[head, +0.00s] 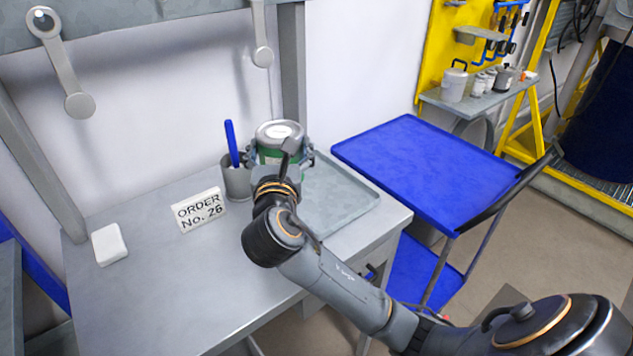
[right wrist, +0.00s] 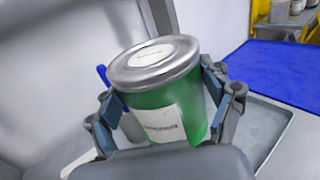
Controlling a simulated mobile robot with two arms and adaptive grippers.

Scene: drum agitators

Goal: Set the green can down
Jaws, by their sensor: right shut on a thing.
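The green can (head: 280,135) has a silver lid and a white label. It shows large and close in the right wrist view (right wrist: 160,90), looking tilted there. My right gripper (head: 281,156) is shut on the can, with one finger on each side of it. In the right wrist view the gripper (right wrist: 165,105) has its blue pads against the can's sides. The can is over or at the left back part of a grey tray (head: 345,210) on the table. My wrist hides its lower part, so I cannot tell whether it touches the tray. My left gripper is not in view.
A grey cup (head: 237,180) with a blue-handled tool stands close left of the can. An order sign (head: 199,210) and a white block (head: 109,244) are on the grey table (head: 165,290). A blue cart (head: 420,165) stands at right. The tray's right part is clear.

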